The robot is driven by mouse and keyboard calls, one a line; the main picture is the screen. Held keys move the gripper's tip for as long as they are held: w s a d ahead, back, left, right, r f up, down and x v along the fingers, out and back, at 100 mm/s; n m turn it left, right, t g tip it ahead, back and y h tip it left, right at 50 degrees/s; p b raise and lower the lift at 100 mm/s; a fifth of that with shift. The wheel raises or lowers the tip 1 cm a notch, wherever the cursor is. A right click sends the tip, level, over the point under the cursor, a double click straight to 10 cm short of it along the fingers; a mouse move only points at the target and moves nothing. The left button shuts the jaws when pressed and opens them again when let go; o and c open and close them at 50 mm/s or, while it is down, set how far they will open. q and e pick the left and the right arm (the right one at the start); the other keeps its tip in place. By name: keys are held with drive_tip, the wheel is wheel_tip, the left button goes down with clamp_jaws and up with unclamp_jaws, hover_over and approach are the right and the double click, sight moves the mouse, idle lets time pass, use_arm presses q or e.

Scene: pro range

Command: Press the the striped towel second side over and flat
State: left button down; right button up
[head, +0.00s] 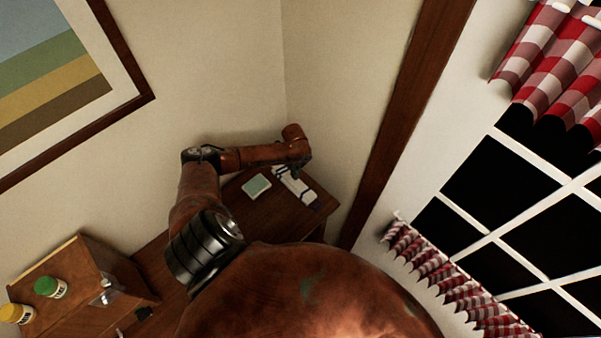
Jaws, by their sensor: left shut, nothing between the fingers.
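The striped towel (302,192), white with dark blue stripes, lies on the brown wooden table near its far right corner. It looks like a narrow strip; the folds are too small to tell. My left gripper (296,173) is shut and points down at the far end of the towel. The gripper hides part of that end, and I cannot tell whether it touches the cloth. My right gripper is not in view.
A pale green, flat item (256,185) lies on the table (247,217) left of the towel. A wooden shelf (80,270) with a green-lidded jar (50,287) and a yellow-lidded jar (17,313) stands at lower left. Walls close in behind the table.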

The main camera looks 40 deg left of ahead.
use_arm(q)
drive_tip(key=shift+f, duration=0.3)
idle(0.4)
drive_tip(key=shift+s+f+b, duration=0.3)
drive_tip(key=shift+f+b, duration=0.3)
drive_tip(key=shift+f, duration=0.3)
wheel_tip(320, 180, up, 4)
drive_tip(key=p, duration=0.3)
drive_tip(key=shift+f, duration=0.1)
drive_tip(key=shift+a+r, duration=0.1)
drive_tip(key=shift+r, duration=2.55)
